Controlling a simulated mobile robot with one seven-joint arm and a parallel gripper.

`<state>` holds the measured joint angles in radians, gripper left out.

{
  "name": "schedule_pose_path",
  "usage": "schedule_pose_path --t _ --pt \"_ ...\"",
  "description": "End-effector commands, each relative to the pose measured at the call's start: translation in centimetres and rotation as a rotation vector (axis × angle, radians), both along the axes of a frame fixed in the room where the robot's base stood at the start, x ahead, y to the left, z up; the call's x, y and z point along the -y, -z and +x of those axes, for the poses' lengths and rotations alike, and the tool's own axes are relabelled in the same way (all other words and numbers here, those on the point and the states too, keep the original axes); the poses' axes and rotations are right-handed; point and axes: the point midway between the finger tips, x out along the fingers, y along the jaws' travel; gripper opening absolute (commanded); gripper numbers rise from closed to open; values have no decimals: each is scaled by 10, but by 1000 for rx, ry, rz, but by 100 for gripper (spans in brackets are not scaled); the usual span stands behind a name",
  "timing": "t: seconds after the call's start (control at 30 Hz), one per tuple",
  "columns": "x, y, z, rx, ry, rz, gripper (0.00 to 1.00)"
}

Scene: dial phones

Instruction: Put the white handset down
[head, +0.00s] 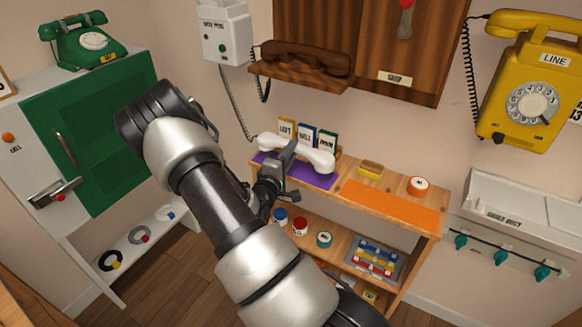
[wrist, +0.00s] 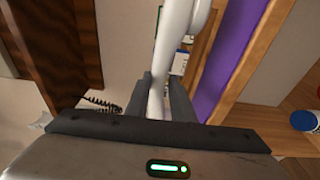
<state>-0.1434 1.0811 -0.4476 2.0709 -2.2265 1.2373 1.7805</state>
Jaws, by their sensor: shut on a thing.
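The white handset (head: 312,158) is held level in front of the coloured books and over the purple mat (head: 316,182) on the wooden shelf in the head view. My gripper (head: 286,156) is shut on the middle of the handset. In the wrist view, the white handset (wrist: 173,50) runs between my two fingers (wrist: 160,100), with the purple mat (wrist: 228,60) to its right. I cannot tell whether the handset touches the shelf. The white wall phone box (head: 224,35) is above left, with a coiled cord hanging from it.
Books (head: 306,134) stand behind the handset. An orange mat (head: 390,203), a sponge (head: 370,170) and a round tin (head: 418,186) are to the right. A brown handset (head: 305,57) rests on a wooden wall phone above. A yellow phone (head: 530,90) hangs right; a green phone (head: 80,42) stands left.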

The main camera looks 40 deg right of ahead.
Motion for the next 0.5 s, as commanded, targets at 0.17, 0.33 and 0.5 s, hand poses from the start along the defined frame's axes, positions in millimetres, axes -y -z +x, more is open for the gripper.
schedule_pose_path --t 0.17,0.33,0.5 --pt "0 17 0 1 1 -1 0" --pt "0 39 0 0 1 -1 0" --pt "0 38 0 2 1 -1 0"
